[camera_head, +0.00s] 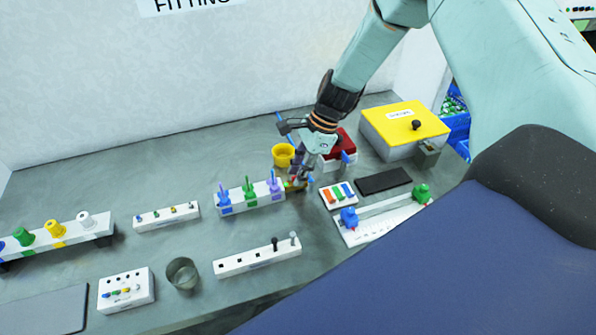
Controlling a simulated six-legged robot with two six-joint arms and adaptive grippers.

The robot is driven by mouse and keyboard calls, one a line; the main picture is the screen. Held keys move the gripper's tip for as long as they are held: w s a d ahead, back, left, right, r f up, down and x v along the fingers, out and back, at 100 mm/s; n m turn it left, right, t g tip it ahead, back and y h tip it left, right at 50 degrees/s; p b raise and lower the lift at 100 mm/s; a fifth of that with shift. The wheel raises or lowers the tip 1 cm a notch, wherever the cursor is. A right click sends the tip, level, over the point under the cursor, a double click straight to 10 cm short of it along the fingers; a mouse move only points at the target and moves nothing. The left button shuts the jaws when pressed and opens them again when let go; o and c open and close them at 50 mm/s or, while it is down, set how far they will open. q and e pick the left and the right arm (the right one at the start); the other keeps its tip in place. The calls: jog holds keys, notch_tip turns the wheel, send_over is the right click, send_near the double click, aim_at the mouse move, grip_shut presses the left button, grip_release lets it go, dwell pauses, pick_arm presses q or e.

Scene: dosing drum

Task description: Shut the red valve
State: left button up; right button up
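My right gripper (304,175) comes down from the top right and points at the table, just right of a white rack (250,199) with blue, green and purple handled pieces. Small green, yellow and red parts (293,185) show at its fingertips, mostly hidden by it; I cannot tell whether one is the red valve or whether the fingers touch them. A dark red piece (347,142) on a white base stands right behind the gripper, partly covered. No red valve shows clearly. The finger opening is too small to read. My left gripper is out of view.
A yellow cup (283,155) stands behind the gripper. A yellow-topped box (404,124) is at the back right. Right of the gripper lie a tray of coloured strips (338,195) and a black pad (383,181). A glass cup (183,273) and white racks stand at left.

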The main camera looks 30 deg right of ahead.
jog(key=shift+s+d+r, duration=0.1)
jog(key=shift+s+d, duration=0.05)
jog(key=shift+s, duration=0.05)
jog(key=shift+w, duration=0.2)
grip_shut()
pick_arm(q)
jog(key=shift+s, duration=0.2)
